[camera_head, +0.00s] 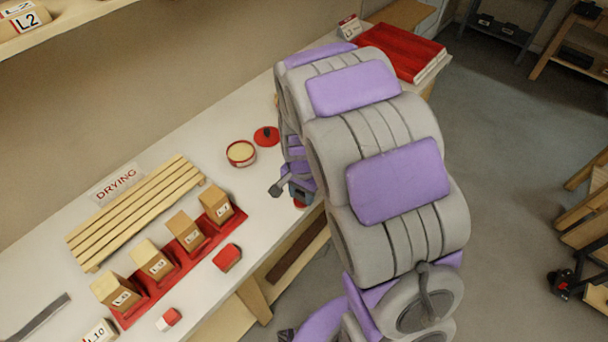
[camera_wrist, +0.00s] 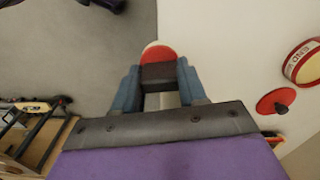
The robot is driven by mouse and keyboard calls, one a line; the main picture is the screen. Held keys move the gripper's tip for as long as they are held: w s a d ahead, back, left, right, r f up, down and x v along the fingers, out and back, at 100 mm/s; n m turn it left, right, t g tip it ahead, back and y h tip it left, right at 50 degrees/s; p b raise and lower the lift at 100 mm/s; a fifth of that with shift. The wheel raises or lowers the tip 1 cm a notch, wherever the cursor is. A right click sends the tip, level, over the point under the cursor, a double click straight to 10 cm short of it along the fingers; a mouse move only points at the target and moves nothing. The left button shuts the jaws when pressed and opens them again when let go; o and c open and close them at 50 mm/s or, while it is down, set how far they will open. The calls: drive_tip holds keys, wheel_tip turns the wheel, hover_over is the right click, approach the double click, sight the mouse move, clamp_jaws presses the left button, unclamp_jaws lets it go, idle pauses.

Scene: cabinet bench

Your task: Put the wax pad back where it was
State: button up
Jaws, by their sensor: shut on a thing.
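The wax pad (camera_wrist: 159,53) shows in the wrist view as a round red piece with a pale rim and a dark block behind it. My gripper (camera_wrist: 159,76) is shut on the dark block, with one blue-grey finger on each side. In the head view my gripper (camera_head: 300,191) is over the bench's front edge, and a bit of red shows below it. The round END WAX tin (camera_head: 241,153), with pale contents, stands open on the bench to its left; it also shows in the wrist view (camera_wrist: 303,63). A red disc with a dark knob (camera_head: 266,136) lies beside the tin.
A slatted DRYING rack (camera_head: 137,212) lies along the bench. Before it, a red tray (camera_head: 215,237) holds several wooden blocks. Small red blocks (camera_head: 228,257) lie near the front edge. A red slab (camera_head: 403,50) lies at the far end.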

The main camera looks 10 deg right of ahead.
drive_tip(key=shift+s+a+f+m, duration=0.2)
drive_tip(key=shift+s+f+m, duration=0.1)
drive_tip(key=shift+m, duration=0.1)
drive_tip(key=shift+w, duration=0.15)
drive_tip(key=w+d, duration=0.1)
drive_tip(key=w, duration=0.1)
drive_tip(key=w+b, duration=0.1)
drive_tip(key=w, duration=0.2)
drive_tip(key=w+d+f, duration=0.1)
drive_tip(key=w, duration=0.1)
drive_tip(key=shift+w+d, duration=0.3)
drive_tip(key=shift+d, duration=0.05)
drive_tip(key=w, duration=0.2)
drive_tip(key=w+b, duration=0.1)
drive_tip(key=w, duration=0.3)
drive_tip(key=shift+w+d+f+b, duration=0.15)
drive_tip(key=shift+f+b, duration=0.1)
drive_tip(key=shift+b, duration=0.05)
drive_tip(key=shift+w+d, duration=0.45)
drive_tip(key=shift+w+f, duration=0.15)
drive_tip(key=shift+f, duration=0.1)
wheel_tip(320, 180, down, 3)
drive_tip(key=shift+f+b, duration=0.1)
drive_tip(key=shift+b, duration=0.6)
drive_tip(key=shift+a, duration=0.2)
